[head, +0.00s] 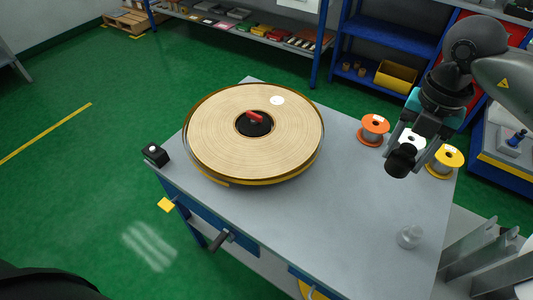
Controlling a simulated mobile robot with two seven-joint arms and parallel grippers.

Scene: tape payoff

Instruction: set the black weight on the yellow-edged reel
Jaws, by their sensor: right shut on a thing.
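The yellow-edged reel (215,140) is a wide flat disc of pale tape lying on the grey table. It has a dark hub with a red handle (254,116) at its middle and a white round label (277,100) near its far rim. My right gripper (404,150) is shut on the black weight (400,163), a dark cylinder, and holds it over the right part of the table, apart from the reel. The gripper hides part of a white-topped spool behind it. My left gripper is not in view.
An orange spool (373,129) and a yellow spool (445,161) stand at the table's right edge. A clear glass-like object (410,236) stands at the front right. A small black box (156,155) sits at the left corner. The table (330,215) is bare between reel and weight.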

